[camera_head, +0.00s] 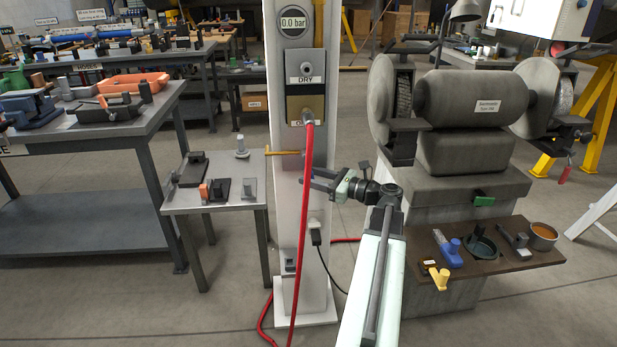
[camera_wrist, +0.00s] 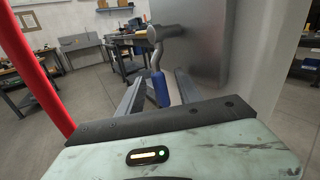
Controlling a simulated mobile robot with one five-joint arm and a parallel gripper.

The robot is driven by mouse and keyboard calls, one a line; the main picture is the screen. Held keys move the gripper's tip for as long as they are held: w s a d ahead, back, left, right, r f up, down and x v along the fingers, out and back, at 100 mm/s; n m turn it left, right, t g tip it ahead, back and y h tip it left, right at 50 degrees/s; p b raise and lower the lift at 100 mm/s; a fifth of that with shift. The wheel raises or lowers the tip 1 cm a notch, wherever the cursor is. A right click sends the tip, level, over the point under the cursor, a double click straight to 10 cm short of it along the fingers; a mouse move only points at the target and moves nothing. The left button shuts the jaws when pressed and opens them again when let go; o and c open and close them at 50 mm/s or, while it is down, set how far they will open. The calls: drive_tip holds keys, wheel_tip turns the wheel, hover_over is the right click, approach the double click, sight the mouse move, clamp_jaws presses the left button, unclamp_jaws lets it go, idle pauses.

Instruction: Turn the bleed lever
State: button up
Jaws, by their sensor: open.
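The bleed lever (camera_wrist: 160,88) has a blue grip that hangs down from a grey metal fitting (camera_wrist: 150,36) in the wrist view. I cannot make out the blue grip in the head view. A yellow-orange bar (camera_head: 284,153) sticks out to the left of the white post (camera_head: 288,200) at about the same height. My gripper (camera_head: 309,178) is at the front of the post, just right of the red hose. Its open fingers also show in the wrist view (camera_wrist: 159,76), one on each side of the blue grip. I cannot tell whether either finger touches it.
The red hose (camera_head: 305,200) runs down the post close to my gripper, and a black cable (camera_head: 318,240) hangs below. A gauge (camera_head: 293,22) reads 0.0 bar. A small table (camera_head: 225,200) stands left, a large grinder (camera_head: 470,95) right.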

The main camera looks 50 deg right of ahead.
drive_tip(key=shift+w+a, duration=0.15)
drive_tip(key=shift+w, duration=0.2)
drive_tip(key=shift+c, duration=0.2)
clamp_jaws()
idle(1.0)
